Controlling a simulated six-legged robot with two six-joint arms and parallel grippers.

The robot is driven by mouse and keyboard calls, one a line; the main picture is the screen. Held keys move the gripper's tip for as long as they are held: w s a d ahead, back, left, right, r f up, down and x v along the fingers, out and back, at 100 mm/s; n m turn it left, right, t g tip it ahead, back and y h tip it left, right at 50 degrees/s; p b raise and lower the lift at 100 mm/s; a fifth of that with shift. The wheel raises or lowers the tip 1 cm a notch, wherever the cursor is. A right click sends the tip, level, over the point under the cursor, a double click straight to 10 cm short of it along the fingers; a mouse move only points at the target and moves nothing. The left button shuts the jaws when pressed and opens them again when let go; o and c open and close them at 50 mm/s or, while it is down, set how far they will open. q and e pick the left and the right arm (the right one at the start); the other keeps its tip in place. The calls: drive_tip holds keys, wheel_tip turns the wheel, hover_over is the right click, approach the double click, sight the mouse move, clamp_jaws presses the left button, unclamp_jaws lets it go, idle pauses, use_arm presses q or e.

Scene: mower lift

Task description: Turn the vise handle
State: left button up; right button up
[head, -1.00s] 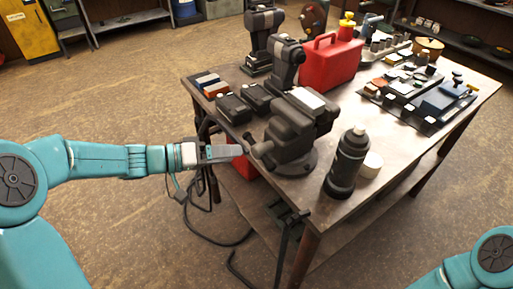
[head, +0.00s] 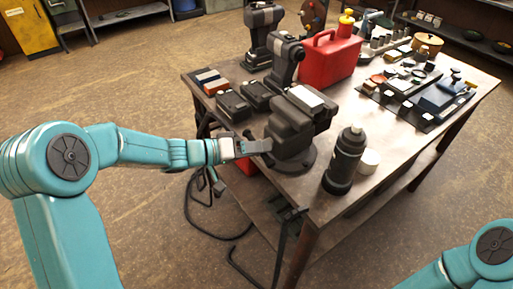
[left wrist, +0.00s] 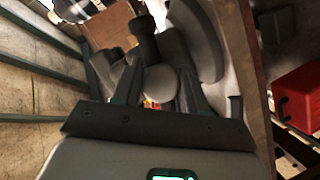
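The dark grey vise (head: 290,128) is bolted on a round base near the front left edge of the bench. Its handle, with a round knob end (left wrist: 161,83), shows in the left wrist view. My left gripper (head: 258,146) is level at the vise's front, and it also shows in the left wrist view (left wrist: 160,80). Its fingers are apart, one on each side of the knob. I cannot tell whether they touch it. In the head view the gripper hides most of the handle. My right gripper is out of view; only my right arm shows.
The floor left of the bench is open.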

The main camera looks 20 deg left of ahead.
use_arm(q)
drive_tip(key=shift+f+n+b, duration=0.25)
drive_tip(key=shift+n+b, duration=0.15)
drive_tip(key=shift+b, duration=0.5)
drive_tip(key=n+h+b, duration=0.2)
drive_tip(key=n+b, duration=0.3)
drive_tip(key=b, duration=0.1)
drive_tip(key=shift+f+b, duration=0.1)
drive_tip(key=shift+b, duration=0.3)
drive_tip(key=shift+n+h+b, duration=0.5)
drive_tip(key=shift+n+b, duration=0.2)
drive_tip(key=shift+n, duration=0.1)
drive_tip(key=n+t+b, duration=0.1)
drive_tip(key=n, duration=0.1)
drive_tip(key=n+h+b, duration=0.1)
drive_tip(key=n, duration=0.1)
drive_tip(key=shift+n+t+b, duration=0.3)
drive_tip(key=shift+t+b, duration=0.05)
drive_tip(key=shift+t, duration=0.05)
drive_tip(key=n, duration=0.2)
drive_tip(key=shift+r+n+t+b, duration=0.2)
drive_tip(key=shift+n+t+b, duration=0.15)
drive_tip(key=shift+n+t, duration=0.55)
drive_tip(key=shift+n, duration=1)
drive_tip(key=shift+n+b, duration=0.3)
